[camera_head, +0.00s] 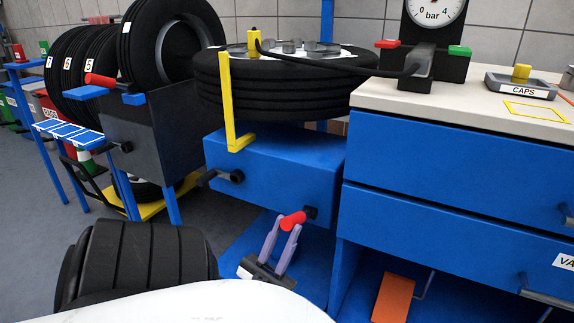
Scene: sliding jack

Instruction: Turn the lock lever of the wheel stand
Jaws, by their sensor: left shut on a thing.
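The wheel stand is a blue box (275,165) under a large flat-lying black tyre (285,95), with a yellow bracket on its left side. The lock lever (293,220) has a red grip and a dark pivot on the stand's front face, at the lower right. My left gripper (283,226) reaches up from below with two pale purple fingers, shut on the red grip. The fingertips partly cover the grip's left end. My right gripper is out of view.
A black crank (215,178) sticks out of the stand's front left. A blue drawer bench (450,180) with a pressure gauge (433,10) stands close on the right. An orange block (393,298) sits low under it. Upright tyres and a dark stand are on the left.

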